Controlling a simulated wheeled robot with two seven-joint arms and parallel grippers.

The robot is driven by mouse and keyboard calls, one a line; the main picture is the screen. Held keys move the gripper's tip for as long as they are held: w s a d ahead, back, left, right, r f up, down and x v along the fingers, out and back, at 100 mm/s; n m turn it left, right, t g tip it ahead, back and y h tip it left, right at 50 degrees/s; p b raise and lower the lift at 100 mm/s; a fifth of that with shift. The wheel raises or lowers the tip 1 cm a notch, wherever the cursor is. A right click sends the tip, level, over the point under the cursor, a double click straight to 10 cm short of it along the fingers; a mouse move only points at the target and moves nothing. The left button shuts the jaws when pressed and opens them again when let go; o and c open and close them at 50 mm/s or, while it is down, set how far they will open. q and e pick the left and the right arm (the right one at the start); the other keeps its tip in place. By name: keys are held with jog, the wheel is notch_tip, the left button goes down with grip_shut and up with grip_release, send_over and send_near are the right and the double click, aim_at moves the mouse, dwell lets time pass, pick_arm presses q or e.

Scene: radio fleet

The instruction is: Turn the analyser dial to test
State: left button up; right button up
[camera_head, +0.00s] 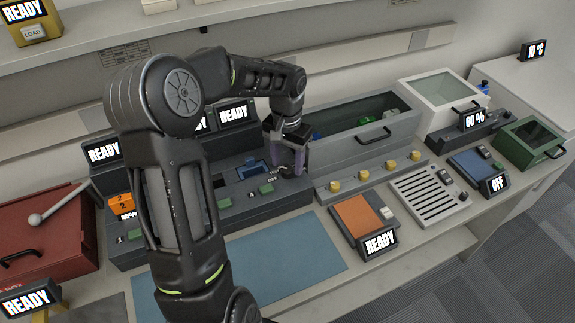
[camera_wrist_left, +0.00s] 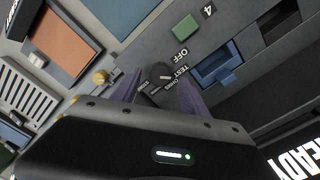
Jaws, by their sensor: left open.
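The analyser (camera_head: 225,195) is a dark grey panel unit with green buttons and READY displays. Its small round dark dial (camera_wrist_left: 160,73) shows in the left wrist view, with OFF and TEST labels and a further, hard-to-read label around it. I cannot tell for certain which label the dial points to. My left gripper (camera_head: 290,162) is open and points down over the dial. In the left wrist view its two purple fingers (camera_wrist_left: 158,92) stand on either side of the dial, with a gap visible. In the head view the fingers mostly hide the dial.
A grey bin with a handle (camera_head: 372,140) stands right of the gripper, with yellow knobs (camera_head: 362,175) along its front. A blue mat (camera_head: 275,262) lies in front. An orange-topped READY device (camera_head: 358,217) and a slotted panel (camera_head: 425,197) stand to the right.

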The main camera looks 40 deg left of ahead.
aim_at(287, 169)
pick_arm(q)
notch_tip(287, 169, up, 6)
jog(key=shift+r+b, duration=0.1)
jog(key=shift+b, duration=0.3)
dwell(0.4)
